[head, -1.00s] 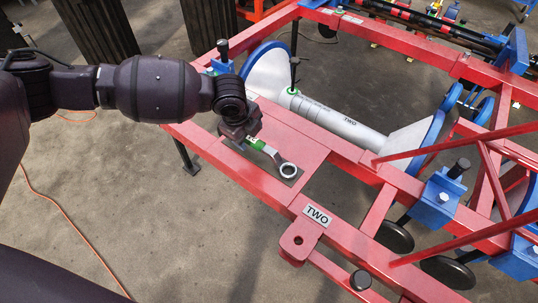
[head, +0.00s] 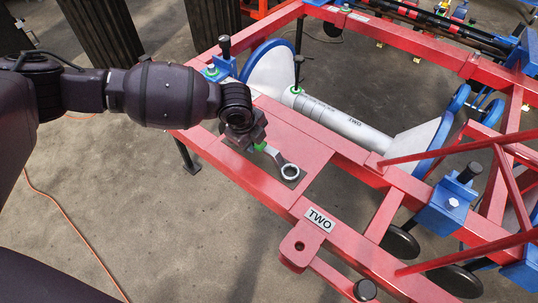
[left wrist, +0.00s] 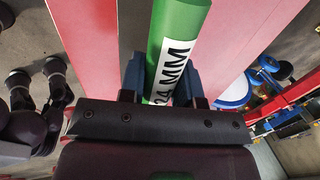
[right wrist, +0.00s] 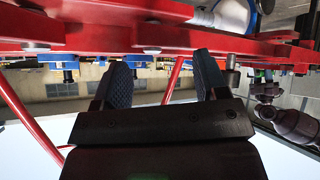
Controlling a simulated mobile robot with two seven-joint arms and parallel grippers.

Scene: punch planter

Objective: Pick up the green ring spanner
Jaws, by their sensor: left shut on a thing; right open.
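The ring spanner (head: 288,171) has a silver ring end and a green handle and lies over the red frame plate. My left gripper (head: 258,148) is over its green part, which it mostly hides in the head view. In the left wrist view the green handle (left wrist: 180,35), marked "24 MM", runs between the fingers of my left gripper (left wrist: 163,88), which is shut on it. I cannot tell whether the spanner is lifted clear of the plate. My right gripper (right wrist: 163,85) is open and empty, below red beams in the right wrist view.
The red planter frame (head: 260,184) carries a "TWO" label (head: 320,219). Behind the plate lies a grey cylinder (head: 345,124) between pale discs with blue rims. Upright black-topped pins (head: 224,46) and blue brackets (head: 450,197) stand on the frame. Open concrete floor lies at lower left.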

